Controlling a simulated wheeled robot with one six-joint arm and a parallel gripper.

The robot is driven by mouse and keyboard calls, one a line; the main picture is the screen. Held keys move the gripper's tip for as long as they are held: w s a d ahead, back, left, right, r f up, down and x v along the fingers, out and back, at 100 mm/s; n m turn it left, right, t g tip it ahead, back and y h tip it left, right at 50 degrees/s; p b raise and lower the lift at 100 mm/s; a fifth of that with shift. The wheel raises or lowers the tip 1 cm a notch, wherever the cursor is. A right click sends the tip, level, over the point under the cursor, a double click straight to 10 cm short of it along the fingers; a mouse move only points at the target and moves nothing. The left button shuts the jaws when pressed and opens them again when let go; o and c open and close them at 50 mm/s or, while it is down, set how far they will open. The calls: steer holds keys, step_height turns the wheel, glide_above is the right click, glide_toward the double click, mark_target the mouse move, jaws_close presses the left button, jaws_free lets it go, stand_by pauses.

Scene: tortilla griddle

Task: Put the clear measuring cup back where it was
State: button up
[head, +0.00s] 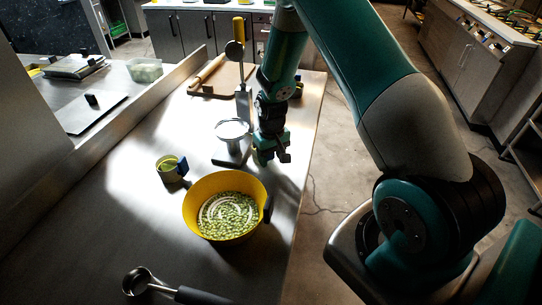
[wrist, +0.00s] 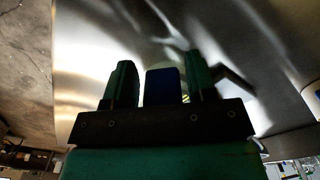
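A small cup (head: 168,170) with a dark handle stands on the steel counter (head: 130,215), left of the yellow bowl. It looks partly see-through, with yellow-green showing inside; it is the closest match to the clear measuring cup, but I cannot be sure. My gripper (head: 272,158) hangs near the counter's right side, right of the cup and well apart from it. In the wrist view my gripper's two green fingers (wrist: 162,75) stand apart. A dark blue block shows between them, and I cannot tell what it is. The head view shows nothing held.
A yellow bowl (head: 190,208) of green pieces stands in front of my gripper. A metal stand (head: 233,150) with a round pan is just left of it. A metal scoop (head: 140,280) lies at the front. A rolling pin (head: 208,72) and board lie at the back. The left counter stretch is clear.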

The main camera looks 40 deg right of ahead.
steer(key=shift+o, duration=0.6)
steer(key=shift+r, duration=0.15)
step_height(320, 180, up, 12)
steer(key=b, duration=0.3)
steer(key=s+a+r+n+y, duration=0.1)
steer(key=s+a+r+n, duration=0.1)
steer(key=s+a+r, duration=0.4)
steer(key=s+a+r+n+y, duration=0.1)
steer(key=s+a+r+n, duration=0.15)
steer(key=a, duration=0.45)
steer(key=s+a+r+n+y, duration=0.1)
steer(key=s+a+r+n, duration=0.1)
steer(key=s, duration=0.5)
steer(key=s+a+r+n+y, duration=0.1)
steer(key=s+a+r+n, duration=0.1)
steer(key=s+a+r, duration=0.2)
steer(key=s+a, duration=0.3)
steer(key=s, duration=0.1)
steer(key=shift+s+a, duration=0.3)
